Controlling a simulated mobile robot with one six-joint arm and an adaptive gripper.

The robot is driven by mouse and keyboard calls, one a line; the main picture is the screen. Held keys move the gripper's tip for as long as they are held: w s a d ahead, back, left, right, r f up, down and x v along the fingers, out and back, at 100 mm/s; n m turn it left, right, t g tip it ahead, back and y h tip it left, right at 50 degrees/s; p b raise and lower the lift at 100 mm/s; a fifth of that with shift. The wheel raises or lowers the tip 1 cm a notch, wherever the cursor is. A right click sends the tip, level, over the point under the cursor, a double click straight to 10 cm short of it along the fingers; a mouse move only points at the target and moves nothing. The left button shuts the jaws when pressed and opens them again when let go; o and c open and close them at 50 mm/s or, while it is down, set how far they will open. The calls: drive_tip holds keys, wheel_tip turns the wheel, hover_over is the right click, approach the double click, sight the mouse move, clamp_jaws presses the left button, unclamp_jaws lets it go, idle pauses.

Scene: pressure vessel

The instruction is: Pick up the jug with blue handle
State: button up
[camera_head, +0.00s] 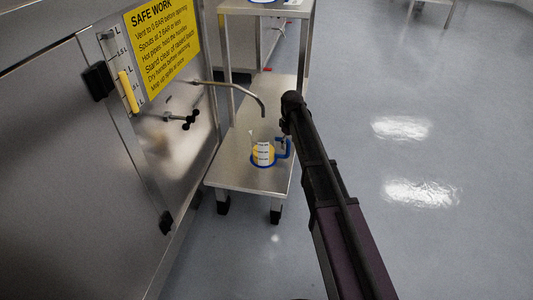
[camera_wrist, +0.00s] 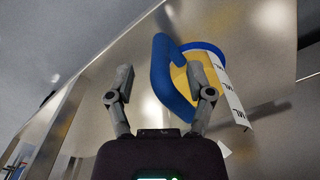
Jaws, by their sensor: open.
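The jug (camera_head: 262,156) stands on a low metal bench under a curved spout (camera_head: 250,92). It has a yellow body, a white scale label, a blue base rim and a blue handle (camera_head: 283,148) on its right side. In the wrist view the blue handle (camera_wrist: 168,78) shows beyond the fingers, with the yellow jug body (camera_wrist: 182,76) to its right. My gripper (camera_wrist: 164,84) is open, and the lower part of the handle lies between its fingertips in the picture. The right finger overlaps the jug in view; I cannot tell whether it touches. In the head view my arm hides much of the gripper.
The metal bench (camera_head: 230,174) carries the jug, with a taller shelf (camera_head: 268,8) behind it. A steel vessel wall with a yellow sign (camera_head: 162,42), a valve handle (camera_head: 188,121) and a level gauge (camera_head: 128,90) stands at left. The floor (camera_head: 440,150) at right is clear.

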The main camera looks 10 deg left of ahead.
sight(288, 156)
drive_tip(key=shift+f+b, duration=1.25)
drive_tip(key=shift+f, duration=0.35)
clamp_jaws()
